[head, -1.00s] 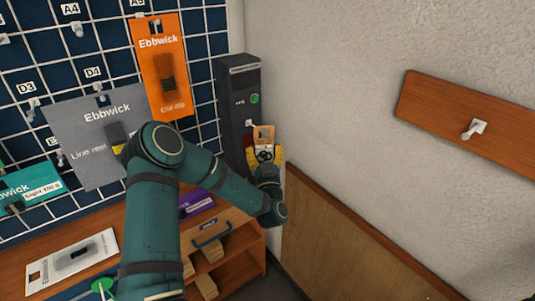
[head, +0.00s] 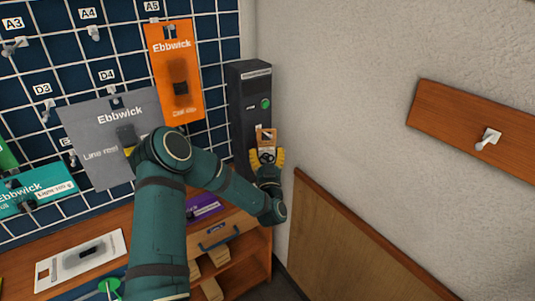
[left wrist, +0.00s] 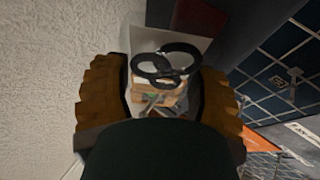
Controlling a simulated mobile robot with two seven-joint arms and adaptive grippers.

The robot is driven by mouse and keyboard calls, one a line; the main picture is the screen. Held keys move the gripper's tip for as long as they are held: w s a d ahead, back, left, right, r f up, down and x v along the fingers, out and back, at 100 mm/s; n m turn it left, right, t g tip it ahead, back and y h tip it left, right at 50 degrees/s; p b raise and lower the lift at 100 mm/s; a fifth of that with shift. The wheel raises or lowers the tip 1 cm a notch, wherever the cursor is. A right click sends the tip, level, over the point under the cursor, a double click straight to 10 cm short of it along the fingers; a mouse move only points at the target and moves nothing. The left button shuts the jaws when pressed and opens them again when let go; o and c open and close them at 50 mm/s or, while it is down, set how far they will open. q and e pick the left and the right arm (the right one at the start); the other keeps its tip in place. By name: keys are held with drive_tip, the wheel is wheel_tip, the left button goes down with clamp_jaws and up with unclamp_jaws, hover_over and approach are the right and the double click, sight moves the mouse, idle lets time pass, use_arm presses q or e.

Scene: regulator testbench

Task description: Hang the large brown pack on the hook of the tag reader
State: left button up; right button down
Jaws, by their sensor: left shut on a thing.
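The tag reader (head: 250,105) is a tall dark grey box at the right end of the grid wall, with a green round light. My left gripper (head: 266,157), with yellow-brown fingers, is in front of its lower part. It is shut on a small brown pack (head: 265,135), which sticks up above the fingers. In the left wrist view the pack (left wrist: 160,92) shows between the two fingers, with black loops in front of or on it. The reader's hook cannot be made out clearly, and I cannot tell whether the pack touches it. My right gripper is not in view.
An orange pack (head: 178,85), a grey pack (head: 100,150) and a teal pack (head: 38,192) hang on the grid. A white card (head: 80,256) and a purple pack (head: 203,208) lie on the wooden bench. A wooden board (head: 455,118) with a hook is on the right wall.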

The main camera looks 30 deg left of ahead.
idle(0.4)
use_arm(q)
drive_tip(key=o, duration=1.1)
drive_tip(key=shift+o, duration=0.2)
drive_tip(key=v, duration=0.6)
drive_tip(key=shift+s+d+f, duration=0.2)
drive_tip(key=shift+f, duration=0.15)
drive_tip(key=shift+v, duration=2.6)
drive_tip(key=shift+s+r, duration=0.15)
drive_tip(key=shift+r, duration=0.05)
